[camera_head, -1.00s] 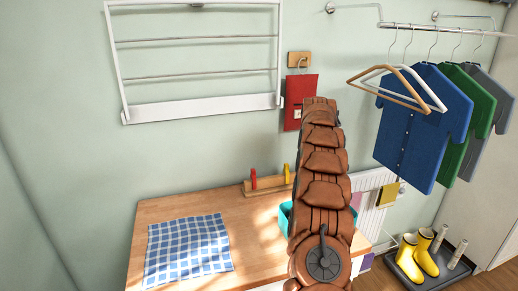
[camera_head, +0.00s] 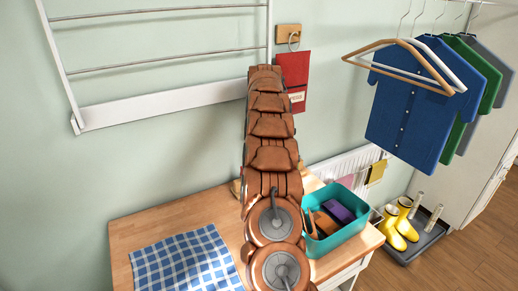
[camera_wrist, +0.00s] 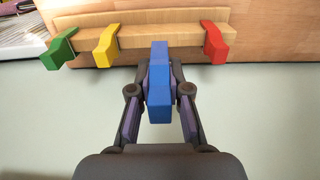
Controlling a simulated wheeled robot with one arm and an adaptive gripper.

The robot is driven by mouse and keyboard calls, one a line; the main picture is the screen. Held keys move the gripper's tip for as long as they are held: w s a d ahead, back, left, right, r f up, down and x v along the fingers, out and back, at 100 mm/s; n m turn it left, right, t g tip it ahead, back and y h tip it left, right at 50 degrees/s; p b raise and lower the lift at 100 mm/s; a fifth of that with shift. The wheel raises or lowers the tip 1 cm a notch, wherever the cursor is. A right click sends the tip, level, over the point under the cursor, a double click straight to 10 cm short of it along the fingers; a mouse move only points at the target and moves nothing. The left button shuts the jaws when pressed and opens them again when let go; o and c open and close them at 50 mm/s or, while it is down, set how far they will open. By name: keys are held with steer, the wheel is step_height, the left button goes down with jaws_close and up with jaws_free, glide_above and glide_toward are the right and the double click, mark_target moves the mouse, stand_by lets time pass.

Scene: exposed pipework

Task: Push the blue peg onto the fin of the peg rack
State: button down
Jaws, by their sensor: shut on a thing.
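In the wrist view my gripper (camera_wrist: 159,88) is shut on the blue peg (camera_wrist: 159,108), with a finger on each side of it. The far end of the blue peg overlaps the wooden peg rack (camera_wrist: 140,38) between the yellow peg (camera_wrist: 106,47) and the red peg (camera_wrist: 216,42). I cannot tell whether it touches the rack. A green peg (camera_wrist: 59,48) sits on the rack at the left. In the head view my brown arm hides the gripper, the blue peg and almost all of the rack.
A wooden worktop (camera_head: 160,219) carries a blue checked cloth (camera_head: 187,265) and a teal bin (camera_head: 335,241) with items inside. A red pouch (camera_head: 293,72) hangs on the wall. Shirts (camera_head: 411,115) and hangers are at right, above yellow boots (camera_head: 398,228).

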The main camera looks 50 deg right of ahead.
steer(key=shift+w, duration=0.15)
steer(key=shift+f+b, duration=1.55)
steer(key=shift+f, duration=1.3)
steer(key=shift+f+b, duration=0.6)
steer(key=shift+f, duration=0.6)
steer(key=c, duration=1)
jaws_free()
steer(key=shift+c, duration=0.2)
steer(key=shift+r+p, duration=1.3)
steer(key=shift+r, duration=2.2)
steer(key=shift+a, duration=0.1)
